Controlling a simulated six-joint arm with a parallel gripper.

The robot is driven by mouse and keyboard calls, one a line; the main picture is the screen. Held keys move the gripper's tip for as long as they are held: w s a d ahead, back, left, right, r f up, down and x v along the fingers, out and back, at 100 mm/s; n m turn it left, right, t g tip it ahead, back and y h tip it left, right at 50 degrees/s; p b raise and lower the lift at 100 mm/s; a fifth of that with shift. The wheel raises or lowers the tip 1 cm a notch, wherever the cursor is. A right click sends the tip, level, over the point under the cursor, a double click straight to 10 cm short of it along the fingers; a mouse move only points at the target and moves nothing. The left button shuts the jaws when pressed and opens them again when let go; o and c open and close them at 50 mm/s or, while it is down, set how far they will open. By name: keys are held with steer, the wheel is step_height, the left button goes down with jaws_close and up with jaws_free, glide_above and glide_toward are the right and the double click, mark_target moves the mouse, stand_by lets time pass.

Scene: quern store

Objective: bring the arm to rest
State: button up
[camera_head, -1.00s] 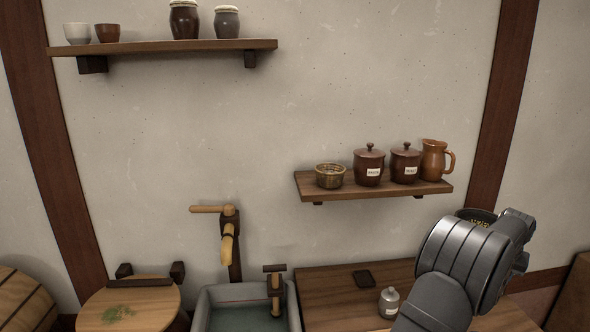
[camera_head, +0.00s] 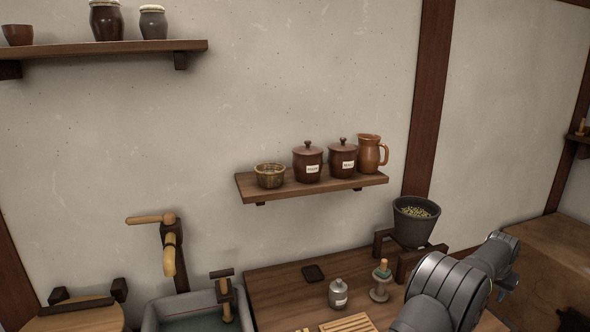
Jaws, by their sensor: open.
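My arm (camera_head: 447,292) shows at the lower right, in front of the right end of the wooden counter. Its thick dark grey links rise from the bottom edge and lean to the right. The arm covers part of the counter's right side.
A grain-filled dark hopper (camera_head: 415,222) stands just behind the arm. A shelf (camera_head: 322,191) with jars is above. A basin (camera_head: 190,312) is left.

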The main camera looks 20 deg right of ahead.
steer(key=w+d+f, duration=0.1)
steer(key=w+f, duration=0.6)
steer(key=shift+w+d, duration=0.35)
steer(key=shift+w, duration=0.05)
